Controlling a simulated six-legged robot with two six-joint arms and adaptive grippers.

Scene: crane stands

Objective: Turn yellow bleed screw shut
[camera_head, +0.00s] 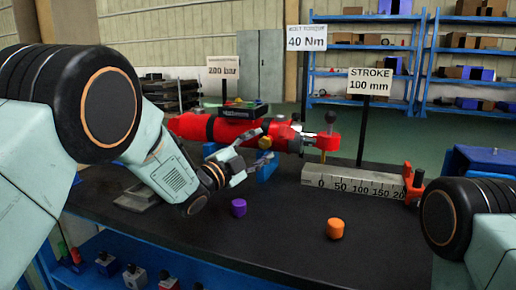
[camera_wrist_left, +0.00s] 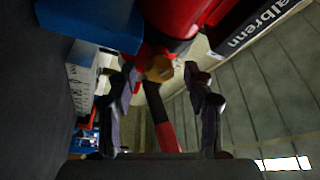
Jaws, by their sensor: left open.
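The yellow bleed screw (camera_wrist_left: 159,69) shows in the left wrist view as a yellow-brass head on the red cylinder (camera_wrist_left: 172,15). It lies between my left gripper's (camera_wrist_left: 163,80) two dark fingers, with a gap on either side. In the head view the red cylinder (camera_head: 228,129) lies across the bench, and my left gripper (camera_head: 266,147) reaches its front side with fingers apart. A small yellow-brass spot, likely the bleed screw (camera_head: 265,142), shows between the fingertips. I cannot tell whether a finger touches it. My right gripper is out of view.
The dark bench (camera_head: 285,225) carries a purple cap (camera_head: 239,207), an orange cap (camera_head: 335,228) and a ruler block (camera_head: 355,184) at the right. Sign posts stand behind the cylinder. A blue block (camera_wrist_left: 90,20) is close to the left finger in the wrist view. The front middle is mostly free.

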